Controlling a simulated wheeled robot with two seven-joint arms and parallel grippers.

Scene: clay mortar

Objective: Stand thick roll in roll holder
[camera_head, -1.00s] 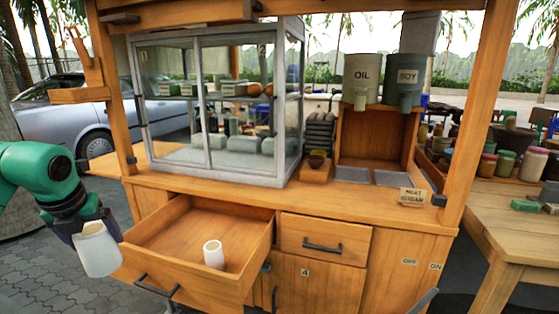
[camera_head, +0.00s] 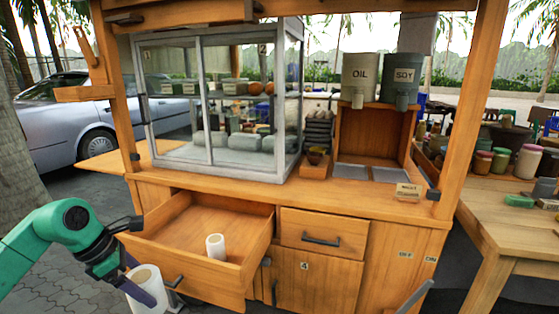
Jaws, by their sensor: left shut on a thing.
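A thick white roll (camera_head: 138,301) with a hollow core is upright at the lower left, outside the open drawer (camera_head: 254,252) and beside its front. My left gripper (camera_head: 147,288) is shut on this roll, with a dark finger across its side. The bottom of the roll is cut off by the picture edge. A thinner white roll (camera_head: 215,247) stands upright inside the drawer. A wooden bracket with a shelf (camera_head: 85,94) is on the cart's left post; I cannot tell whether it is the roll holder. My right gripper does not show.
The wooden cart counter (camera_head: 300,188) carries a glass cabinet (camera_head: 215,100) and OIL (camera_head: 360,77) and SOY (camera_head: 403,78) containers. The open drawer juts out at the left and is mostly empty. A side table (camera_head: 495,215) with jars stands at the right.

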